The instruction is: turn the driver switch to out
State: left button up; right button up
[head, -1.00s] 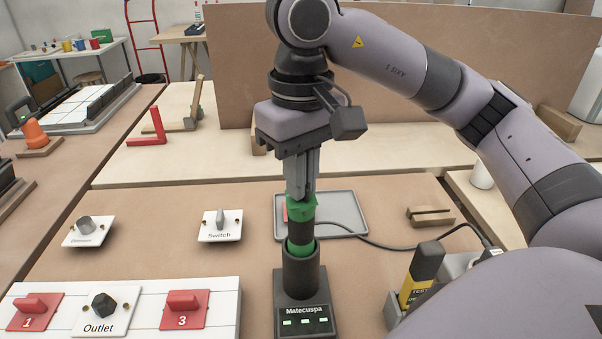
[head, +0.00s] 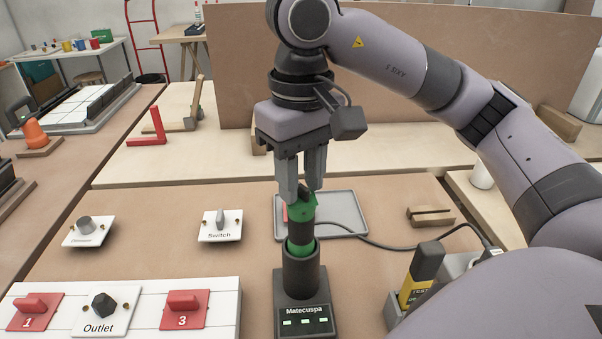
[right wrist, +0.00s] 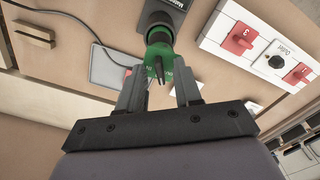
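The driver (head: 301,229), a black and green cylinder, stands upright in a black charger (head: 300,275) labelled "Matecuspa" with green lights. A dark ridge-like piece (head: 305,190), perhaps its switch, sticks up from the green top. My right gripper (head: 303,190) points down over it, fingers apart. In the right wrist view, the fingers (right wrist: 159,88) stand on either side of the dark piece, apparently without pinching it, and the green top (right wrist: 159,58) shows just beyond. The switch's marked position cannot be read. My left gripper is not in view.
A grey tray (head: 346,213) lies behind the charger. A "Switch" plate (head: 220,226) and another knob plate (head: 88,232) lie left. A white panel (head: 145,312) with red handles and an "Outlet" knob is front left. A yellow-black tester (head: 420,275) stands right, with a cable behind.

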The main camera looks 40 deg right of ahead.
aim_at(302, 185)
jog(key=shift+r, duration=0.15)
pick_arm(q)
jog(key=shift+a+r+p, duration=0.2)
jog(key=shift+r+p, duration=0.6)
jog(key=shift+p, duration=0.25)
pick_arm(e)
jog(key=shift+r, duration=3.45)
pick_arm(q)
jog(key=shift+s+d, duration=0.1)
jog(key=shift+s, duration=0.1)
